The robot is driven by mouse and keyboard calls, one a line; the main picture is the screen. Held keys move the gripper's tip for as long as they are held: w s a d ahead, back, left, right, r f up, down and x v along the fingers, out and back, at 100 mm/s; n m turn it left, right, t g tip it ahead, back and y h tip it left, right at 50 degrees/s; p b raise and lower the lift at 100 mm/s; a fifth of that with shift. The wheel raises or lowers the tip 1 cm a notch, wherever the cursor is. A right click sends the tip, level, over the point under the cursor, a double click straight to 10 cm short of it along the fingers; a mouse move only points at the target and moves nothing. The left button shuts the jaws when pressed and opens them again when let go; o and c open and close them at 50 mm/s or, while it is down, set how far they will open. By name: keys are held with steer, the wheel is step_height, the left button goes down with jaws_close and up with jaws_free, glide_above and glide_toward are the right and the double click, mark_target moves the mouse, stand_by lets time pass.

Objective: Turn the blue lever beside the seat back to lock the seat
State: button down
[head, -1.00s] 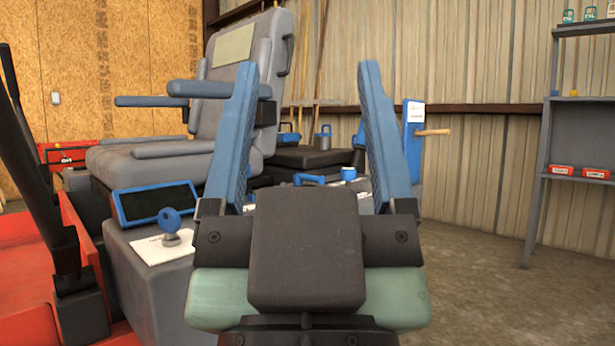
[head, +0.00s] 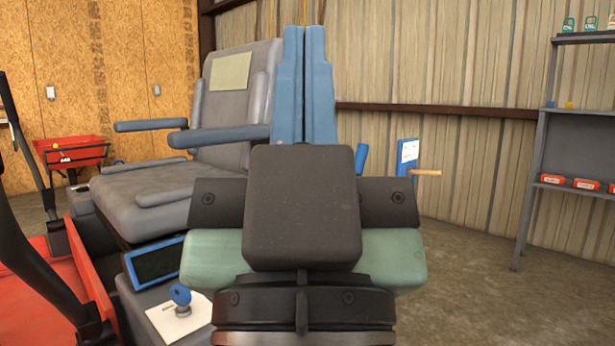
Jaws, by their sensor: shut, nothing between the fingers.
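My gripper (head: 304,38) is shut and empty, its blue fingers together and pointing up in the middle of the picture. The grey seat back (head: 232,100) stands upright just left of the fingers, with a pale patch on it. The fingers overlap its right edge in the picture; I cannot tell if they touch it. A short slanted blue piece (head: 361,159) shows right of the fingers. It may be the lever, but most of that area is hidden behind my gripper. The seat cushion (head: 145,195) and blue armrest (head: 218,138) are to the left.
A console with a blue-framed screen (head: 156,260) and a blue knob (head: 180,296) is low left. A blue panel with a label (head: 407,157) and a wooden handle (head: 426,173) stands to the right. A grey shelf (head: 560,150) is far right. Floor between is clear.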

step_height(320, 180, up, 16)
steer(key=p, duration=1.3)
steer(key=shift+f, duration=0.1)
